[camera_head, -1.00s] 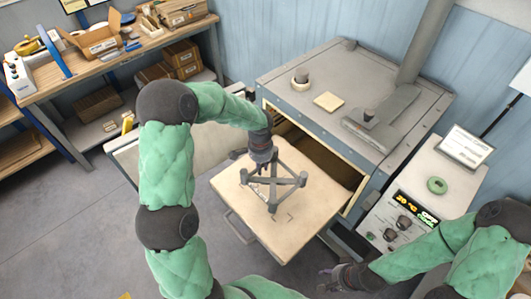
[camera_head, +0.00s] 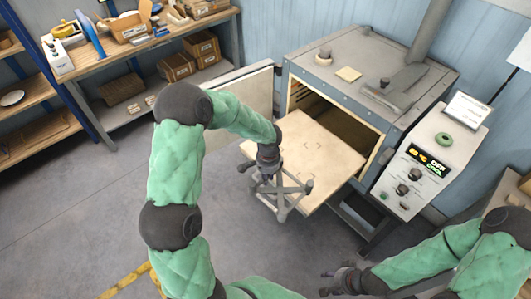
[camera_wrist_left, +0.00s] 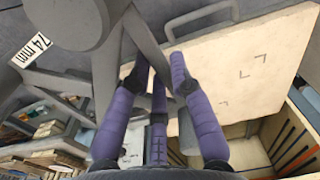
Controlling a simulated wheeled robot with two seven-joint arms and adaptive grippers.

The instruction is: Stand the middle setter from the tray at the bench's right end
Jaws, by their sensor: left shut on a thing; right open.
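My left gripper (camera_head: 268,172) is shut on a grey setter (camera_head: 283,212), an open frame with several bars and legs. It holds the setter in the air off the front left edge of the tray (camera_head: 318,150). In the left wrist view the purple fingers (camera_wrist_left: 158,78) close on a grey bar of the setter (camera_wrist_left: 65,20), and a white tag on it reads 74 mm. The pale tray is bare apart from dark corner marks. The bench (camera_head: 130,58) with a wooden top stands at the upper left. My right gripper (camera_head: 338,281) is open and empty at the bottom right.
The grey kiln (camera_head: 360,90) stands open behind the tray, its door (camera_head: 240,105) swung out left. Boxes (camera_head: 128,27) and loose pieces cover much of the bench top. Floor between bench and tray is clear. A control panel (camera_head: 425,165) stands right.

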